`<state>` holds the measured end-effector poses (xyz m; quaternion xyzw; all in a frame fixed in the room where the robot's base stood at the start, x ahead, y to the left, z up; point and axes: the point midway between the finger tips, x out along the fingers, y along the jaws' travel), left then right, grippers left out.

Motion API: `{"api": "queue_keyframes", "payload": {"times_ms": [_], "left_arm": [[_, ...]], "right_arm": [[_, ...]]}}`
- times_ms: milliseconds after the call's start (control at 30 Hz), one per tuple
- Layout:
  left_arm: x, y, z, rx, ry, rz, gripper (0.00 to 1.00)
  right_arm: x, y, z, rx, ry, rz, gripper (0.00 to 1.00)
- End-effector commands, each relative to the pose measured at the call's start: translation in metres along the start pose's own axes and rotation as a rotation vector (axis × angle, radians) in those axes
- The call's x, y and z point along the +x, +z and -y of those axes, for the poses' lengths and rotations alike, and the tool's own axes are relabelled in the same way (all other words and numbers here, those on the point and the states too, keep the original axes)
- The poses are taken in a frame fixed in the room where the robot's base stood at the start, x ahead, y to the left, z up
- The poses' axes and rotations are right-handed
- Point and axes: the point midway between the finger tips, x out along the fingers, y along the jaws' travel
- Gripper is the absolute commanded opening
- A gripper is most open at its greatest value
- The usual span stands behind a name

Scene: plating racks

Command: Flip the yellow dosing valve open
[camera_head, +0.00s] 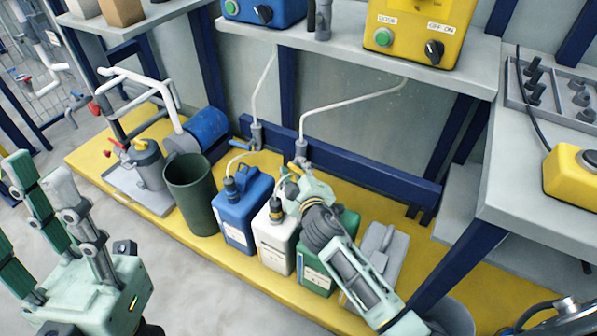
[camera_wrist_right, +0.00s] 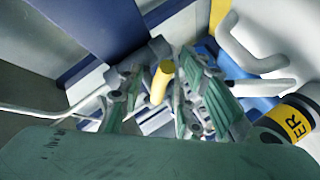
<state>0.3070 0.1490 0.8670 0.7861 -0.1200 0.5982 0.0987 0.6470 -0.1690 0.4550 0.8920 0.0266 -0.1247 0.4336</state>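The yellow dosing valve (camera_head: 299,162) sits on a grey fitting (camera_head: 302,150) at the lower end of the right white pipe, above the containers. In the right wrist view its yellow handle (camera_wrist_right: 161,82) shows between the fingers of my right gripper (camera_wrist_right: 150,103), with visible gaps; contact cannot be told. My right gripper (camera_head: 296,182) reaches up to the valve in the head view, over the white container. Its hand partly hides the valve's lower part. My left gripper (camera_head: 42,172) is open and empty at the far left, away from the valve.
A blue-handled valve (camera_head: 240,146) hangs on the pipe to the left. Blue (camera_head: 238,222), white (camera_head: 275,245) and green (camera_head: 316,272) containers stand close below my right arm on the yellow platform (camera_head: 215,252). A shelf (camera_head: 345,52) with a yellow control box (camera_head: 415,28) is above.

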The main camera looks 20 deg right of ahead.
Motion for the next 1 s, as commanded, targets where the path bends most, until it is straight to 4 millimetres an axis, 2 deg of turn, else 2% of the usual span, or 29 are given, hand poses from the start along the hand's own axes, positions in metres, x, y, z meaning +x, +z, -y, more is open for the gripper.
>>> {"api": "queue_keyframes", "payload": {"times_ms": [167,533,833,1000], "left_arm": [[0.000,0.000,0.000,0.000,0.000,0.000,0.40],[0.000,0.000,0.000,0.000,0.000,0.002,0.40],[-0.001,0.001,0.000,0.000,0.000,0.002,0.40],[-0.019,0.002,0.000,-0.001,0.000,-0.013,0.40]], "right_arm": [[0.000,0.000,0.000,0.000,0.000,0.000,0.31],[0.000,0.000,0.000,0.000,-0.001,0.000,0.00],[0.000,0.001,0.001,0.001,-0.001,-0.001,0.00],[0.002,0.004,0.009,0.041,0.018,-0.028,0.00]]}}
